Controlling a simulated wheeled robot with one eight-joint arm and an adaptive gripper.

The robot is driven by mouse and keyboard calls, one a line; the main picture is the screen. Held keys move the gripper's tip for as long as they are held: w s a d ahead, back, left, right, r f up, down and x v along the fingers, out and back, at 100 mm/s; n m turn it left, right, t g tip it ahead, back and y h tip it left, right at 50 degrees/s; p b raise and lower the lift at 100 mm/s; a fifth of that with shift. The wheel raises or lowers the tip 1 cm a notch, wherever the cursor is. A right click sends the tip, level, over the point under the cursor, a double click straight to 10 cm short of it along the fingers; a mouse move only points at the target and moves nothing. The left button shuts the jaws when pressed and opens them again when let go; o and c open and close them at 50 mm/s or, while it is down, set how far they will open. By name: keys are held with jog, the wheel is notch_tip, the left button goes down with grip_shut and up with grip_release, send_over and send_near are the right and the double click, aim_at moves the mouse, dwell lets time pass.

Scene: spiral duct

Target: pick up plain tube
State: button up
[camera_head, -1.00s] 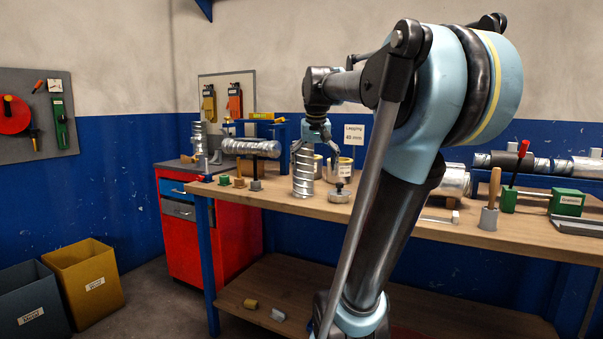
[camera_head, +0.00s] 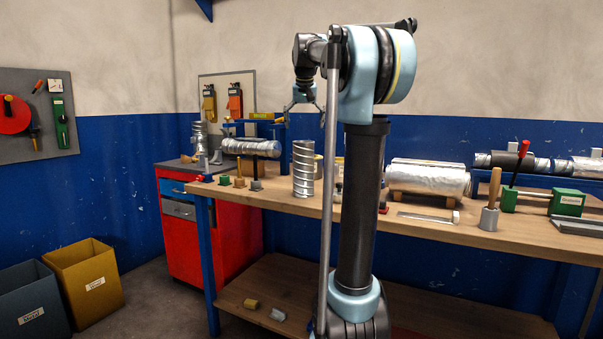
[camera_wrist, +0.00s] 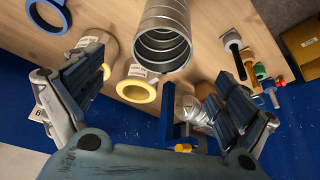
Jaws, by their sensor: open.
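The plain tube (camera_head: 303,169), a bare metal duct with spiral seams, stands upright on the wooden bench. In the wrist view the tube (camera_wrist: 166,28) shows its open, ribbed end at top centre. My gripper (camera_head: 303,99) is above the tube, clear of its top end. Both fingers are spread wide in the wrist view, with my gripper (camera_wrist: 160,68) empty between them.
Yellow-rimmed insulated pieces (camera_wrist: 136,91) stand close to the tube. A wrapped roll (camera_head: 428,178) rests on wooden cradles at right. Small handled tools (camera_head: 239,174) stand left of the tube.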

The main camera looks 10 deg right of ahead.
jog(key=x, duration=1.3)
jog(key=shift+s+a+f, duration=0.1)
jog(key=shift+f, duration=0.05)
jog(key=c, duration=1.8)
